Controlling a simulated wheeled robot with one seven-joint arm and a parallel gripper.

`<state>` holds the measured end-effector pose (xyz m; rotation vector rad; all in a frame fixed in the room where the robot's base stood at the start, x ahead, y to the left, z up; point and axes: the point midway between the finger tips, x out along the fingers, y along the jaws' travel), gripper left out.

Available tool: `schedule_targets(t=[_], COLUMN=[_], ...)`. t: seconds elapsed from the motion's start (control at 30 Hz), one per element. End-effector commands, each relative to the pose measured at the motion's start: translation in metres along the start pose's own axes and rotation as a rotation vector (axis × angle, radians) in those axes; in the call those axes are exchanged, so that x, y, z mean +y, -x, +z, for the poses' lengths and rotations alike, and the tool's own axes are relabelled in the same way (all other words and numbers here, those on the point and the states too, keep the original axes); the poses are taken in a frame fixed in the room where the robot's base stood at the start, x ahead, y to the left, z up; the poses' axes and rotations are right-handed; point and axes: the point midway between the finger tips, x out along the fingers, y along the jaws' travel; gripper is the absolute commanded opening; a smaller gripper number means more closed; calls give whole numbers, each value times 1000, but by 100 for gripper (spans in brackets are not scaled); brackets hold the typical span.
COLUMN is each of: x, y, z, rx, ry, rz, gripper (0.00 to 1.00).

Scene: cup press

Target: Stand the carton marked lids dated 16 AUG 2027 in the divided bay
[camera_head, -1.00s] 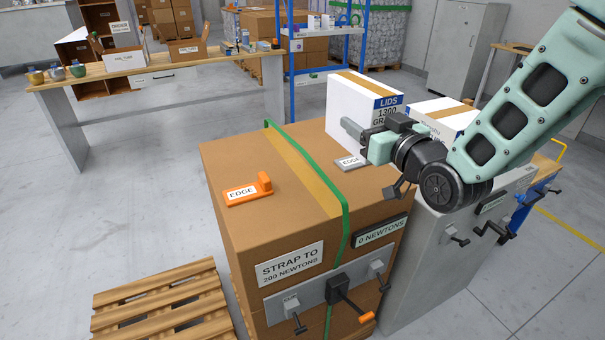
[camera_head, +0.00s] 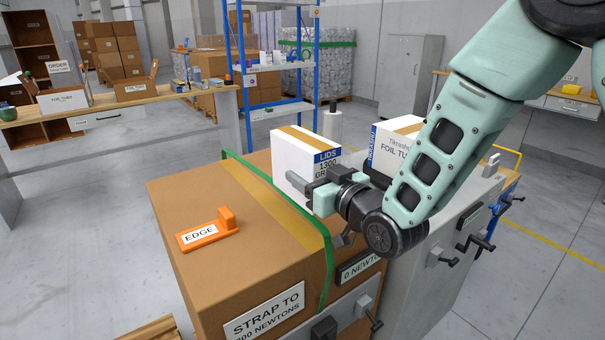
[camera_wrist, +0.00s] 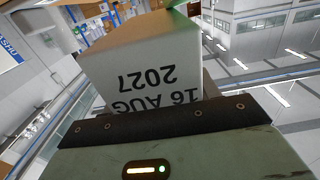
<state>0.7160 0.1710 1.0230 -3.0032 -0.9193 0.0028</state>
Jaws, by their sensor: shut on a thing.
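A white carton marked LIDS (camera_head: 306,160) with a tan tape strip and a blue label stands upright at my gripper (camera_head: 322,193). In the wrist view the carton (camera_wrist: 150,65) shows the date 16 AUG 2027 upside down, close against the gripper. The jaws are shut on this carton; the fingertips are partly hidden in both views. It shows over the far part of a large brown strapped box (camera_head: 190,195); I cannot tell any gap beneath it. I cannot make out the divided bay in these views.
A white foil carton (camera_head: 398,140) stands behind my arm, by a grey cabinet (camera_head: 425,270) with clamps. An orange edge piece (camera_head: 207,232) lies on the brown box. A blue rack (camera_head: 283,75) and a wooden bench (camera_head: 100,105) stand behind. Floor between is clear.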

Motion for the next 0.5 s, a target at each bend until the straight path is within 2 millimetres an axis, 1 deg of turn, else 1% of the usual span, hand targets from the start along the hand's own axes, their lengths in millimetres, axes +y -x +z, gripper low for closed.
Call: schedule_targets(t=[0.1, 0.27, 0.5], x=[0, 0, 0], y=[-1, -1, -1], z=[11, 19, 48], rx=[8, 11, 8], ry=[1, 2, 2], rz=[0, 0, 0], gripper=[0, 0, 0])
